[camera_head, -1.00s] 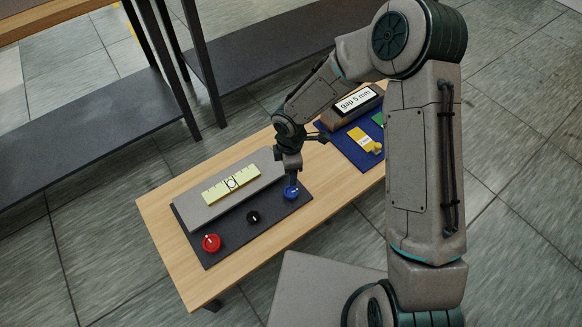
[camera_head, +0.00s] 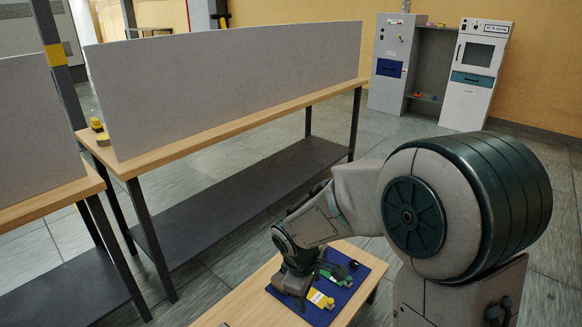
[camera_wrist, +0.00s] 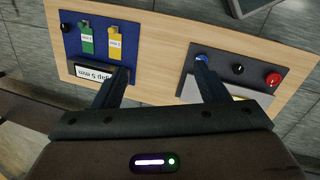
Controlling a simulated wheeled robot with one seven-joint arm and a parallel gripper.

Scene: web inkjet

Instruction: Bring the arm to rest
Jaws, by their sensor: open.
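My arm (camera_head: 360,200) reaches left and down over a small wooden table in the head view. My gripper (camera_wrist: 160,82) is open and empty in the wrist view, its two fingers wide apart. It is above the table, between a blue mat (camera_wrist: 122,33) and a dark panel (camera_wrist: 235,57). A green piece (camera_wrist: 87,40) and a yellow piece (camera_wrist: 115,42) lie on the mat. The panel carries blue (camera_wrist: 203,58), black (camera_wrist: 238,69) and red (camera_wrist: 272,79) knobs.
Taller benches with grey partitions (camera_head: 230,80) stand behind the small table. White cabinets (camera_head: 475,75) stand at the back right. The floor (camera_head: 225,160) shows between the benches and the table. Bare wood (camera_wrist: 160,40) lies between the mat and panel.

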